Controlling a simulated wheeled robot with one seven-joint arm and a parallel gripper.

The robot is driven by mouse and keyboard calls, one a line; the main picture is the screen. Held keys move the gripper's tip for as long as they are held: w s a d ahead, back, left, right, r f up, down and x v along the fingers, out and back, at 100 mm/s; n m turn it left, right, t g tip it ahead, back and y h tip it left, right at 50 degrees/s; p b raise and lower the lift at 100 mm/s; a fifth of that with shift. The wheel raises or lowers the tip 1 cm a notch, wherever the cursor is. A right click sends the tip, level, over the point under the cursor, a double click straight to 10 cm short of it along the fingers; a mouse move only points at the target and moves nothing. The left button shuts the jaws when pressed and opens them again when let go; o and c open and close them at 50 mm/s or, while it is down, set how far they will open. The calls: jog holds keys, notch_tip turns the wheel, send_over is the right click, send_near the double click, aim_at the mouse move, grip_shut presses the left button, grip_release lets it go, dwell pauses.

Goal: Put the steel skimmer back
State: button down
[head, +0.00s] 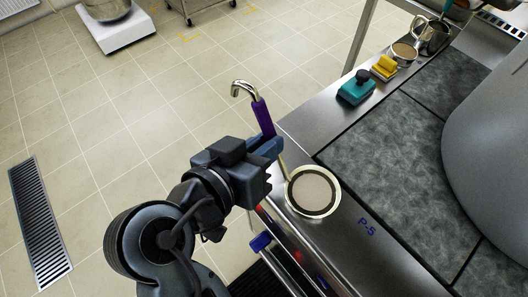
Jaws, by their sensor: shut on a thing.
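The steel skimmer has a purple handle (263,119) with a bent, hook-shaped steel end at its top. My gripper (268,150), seen from behind and above, is shut on the skimmer by the lower part of this handle. The handle stands up from the jaws, tilted left. A thin pale shaft comes out below the jaws and runs down to the edge of a round piece (313,190) with a bright rim, a dark ring and a pale centre. It is over the steel counter's near edge. I cannot tell whether it is the skimmer's head or a separate dish.
The steel counter (336,240) carries a blue "P-5" mark. Dark stone-like panels (395,150) and a large grey pot (495,150) lie to the right. A teal block (355,90), a yellow block (384,67) and metal cups (432,38) stand farther back.

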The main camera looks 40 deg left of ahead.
jog(key=shift+f, duration=0.5)
jog(key=c, duration=1.1)
grip_release()
jog(key=b+v, duration=0.1)
jog(key=v, duration=1.1)
